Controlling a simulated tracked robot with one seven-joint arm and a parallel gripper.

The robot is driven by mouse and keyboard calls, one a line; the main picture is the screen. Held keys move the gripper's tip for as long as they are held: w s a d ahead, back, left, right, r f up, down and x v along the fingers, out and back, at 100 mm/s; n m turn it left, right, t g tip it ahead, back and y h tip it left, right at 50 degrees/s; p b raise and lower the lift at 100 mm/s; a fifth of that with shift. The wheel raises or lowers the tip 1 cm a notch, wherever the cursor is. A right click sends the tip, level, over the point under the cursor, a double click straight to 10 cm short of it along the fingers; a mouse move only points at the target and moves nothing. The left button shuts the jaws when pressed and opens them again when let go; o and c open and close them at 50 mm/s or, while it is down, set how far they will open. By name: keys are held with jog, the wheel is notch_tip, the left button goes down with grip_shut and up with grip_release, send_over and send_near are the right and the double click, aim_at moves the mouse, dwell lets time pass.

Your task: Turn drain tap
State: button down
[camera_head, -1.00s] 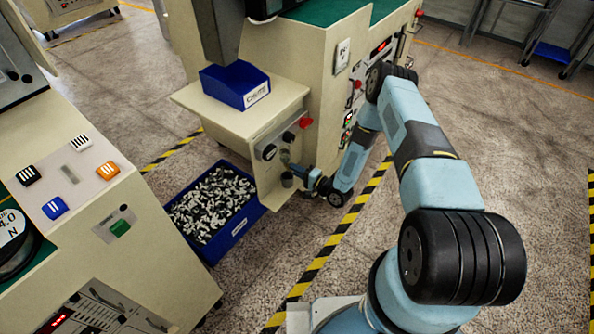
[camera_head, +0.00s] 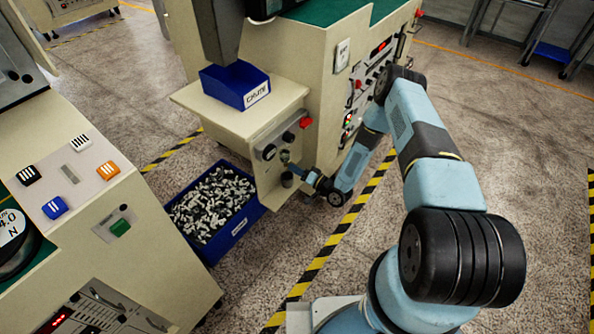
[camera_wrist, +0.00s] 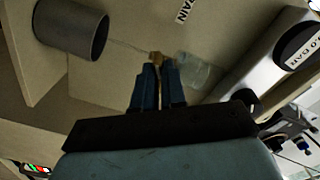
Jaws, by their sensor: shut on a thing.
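The drain tap shows in the wrist view as a small brass-coloured piece (camera_wrist: 156,58) at the tips of my gripper. My gripper (camera_wrist: 159,70) is shut on it with its two blue fingers. A label ending in "AIN" (camera_wrist: 186,10) is on the pale panel above it. In the head view my gripper (camera_head: 306,174) is small, low beside the side panel of the cream machine (camera_head: 278,160). The tap itself is too small there to make out, and its angle is hard to tell.
A grey cylinder (camera_wrist: 72,28) and a clear cup-like part (camera_wrist: 195,72) flank the tap. A blue bin of small metal parts (camera_head: 238,229) stands on the floor below. A blue tray (camera_head: 236,84) sits on the ledge above. Floor to the right is free.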

jog(key=n, duration=1)
jog(key=shift+s+f+n, duration=0.15)
jog(key=shift+f+n, duration=0.05)
jog(key=shift+n, duration=0.4)
jog(key=c, duration=1.5)
grip_release()
jog(key=v, duration=1.3)
jog(key=shift+s+d, duration=0.15)
jog(key=shift+d, duration=0.15)
